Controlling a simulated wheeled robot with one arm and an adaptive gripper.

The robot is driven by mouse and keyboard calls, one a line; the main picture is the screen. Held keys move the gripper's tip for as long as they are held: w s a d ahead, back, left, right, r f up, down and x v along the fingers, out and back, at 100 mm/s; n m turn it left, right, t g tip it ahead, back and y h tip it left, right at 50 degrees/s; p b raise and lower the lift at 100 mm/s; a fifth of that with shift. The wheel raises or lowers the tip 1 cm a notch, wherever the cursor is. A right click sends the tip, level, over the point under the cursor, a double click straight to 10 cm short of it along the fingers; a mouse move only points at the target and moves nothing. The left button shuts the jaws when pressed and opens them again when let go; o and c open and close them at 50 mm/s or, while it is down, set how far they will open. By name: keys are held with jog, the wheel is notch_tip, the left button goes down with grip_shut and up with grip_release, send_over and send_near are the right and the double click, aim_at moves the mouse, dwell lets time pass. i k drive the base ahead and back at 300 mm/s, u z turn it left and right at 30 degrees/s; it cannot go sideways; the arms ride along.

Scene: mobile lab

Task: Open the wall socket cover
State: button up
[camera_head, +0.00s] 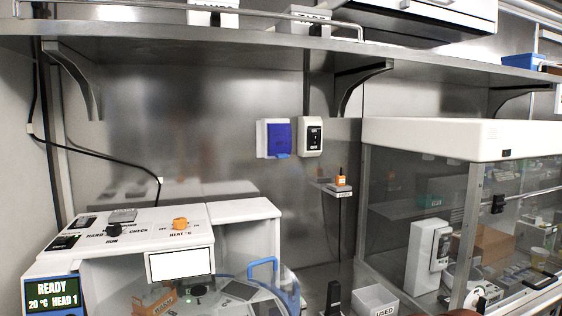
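The wall socket (262,139) is a white box on the steel back wall, in the upper middle of the head view. Its blue cover (278,138) lies over the front of the box and looks shut, with a small lip at its lower edge. No outlet holes show. My gripper is not in this view, so its place relative to the cover cannot be seen.
A white switch box (310,136) sits close right of the socket. A steel shelf (230,38) with brackets runs above. A white machine (243,214) stands lower left, and a glass-sided cabinet (455,137) stands right. The wall directly below the socket is clear.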

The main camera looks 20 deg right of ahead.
aim_at(279, 135)
jog(key=u, duration=0.05)
jog(key=k, duration=0.25)
jog(key=z, duration=0.8)
jog(key=i, duration=0.6)
jog(key=u, duration=0.25)
